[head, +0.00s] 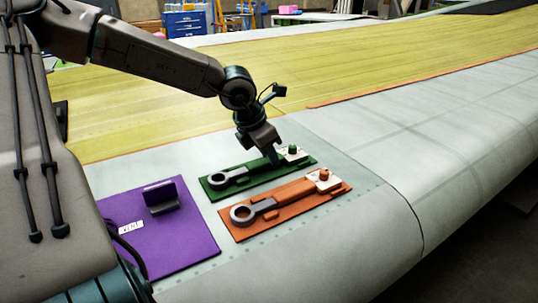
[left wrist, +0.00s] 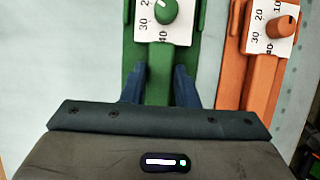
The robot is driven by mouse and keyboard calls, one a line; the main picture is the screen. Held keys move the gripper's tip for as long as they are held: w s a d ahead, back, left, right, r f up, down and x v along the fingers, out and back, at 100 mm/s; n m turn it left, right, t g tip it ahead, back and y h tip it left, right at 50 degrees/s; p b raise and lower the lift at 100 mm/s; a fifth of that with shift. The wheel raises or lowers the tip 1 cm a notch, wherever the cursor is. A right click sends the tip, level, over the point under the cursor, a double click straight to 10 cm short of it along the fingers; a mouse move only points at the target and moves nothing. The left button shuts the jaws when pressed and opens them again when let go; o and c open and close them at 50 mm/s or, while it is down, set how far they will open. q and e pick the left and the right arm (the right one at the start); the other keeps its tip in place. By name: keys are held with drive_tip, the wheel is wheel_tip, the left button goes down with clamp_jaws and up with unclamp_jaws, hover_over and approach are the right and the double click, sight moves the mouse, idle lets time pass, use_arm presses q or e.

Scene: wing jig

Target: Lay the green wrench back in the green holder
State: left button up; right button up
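The green wrench (head: 243,176) lies along the green holder (head: 290,171), its grey ring end at the left and its green knob and white scale at the right. It looks seated flat, but my gripper covers part of the handle. My left gripper (head: 273,159) points down over the handle near the scale end. The ring end is outside that view. My right gripper is not in view.
An orange wrench (head: 292,196) lies in an orange holder (head: 325,200) just in front of the green one. A purple board (head: 180,238) with a dark block (head: 161,197) is at the left. The grey wing surface (head: 365,155) to the right is clear.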

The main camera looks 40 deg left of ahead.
use_arm(q)
drive_tip(key=o, duration=0.4)
drive_tip(key=shift+o, duration=0.2)
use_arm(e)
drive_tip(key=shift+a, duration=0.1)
use_arm(q)
drive_tip(key=b+v, duration=0.1)
drive_tip(key=v, duration=1)
drive_tip(key=shift+b, duration=0.3)
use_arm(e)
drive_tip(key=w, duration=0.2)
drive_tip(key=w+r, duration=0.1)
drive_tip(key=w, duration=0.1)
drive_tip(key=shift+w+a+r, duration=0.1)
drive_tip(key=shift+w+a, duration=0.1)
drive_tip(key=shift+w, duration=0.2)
use_arm(q)
drive_tip(key=shift+d+f, duration=0.15)
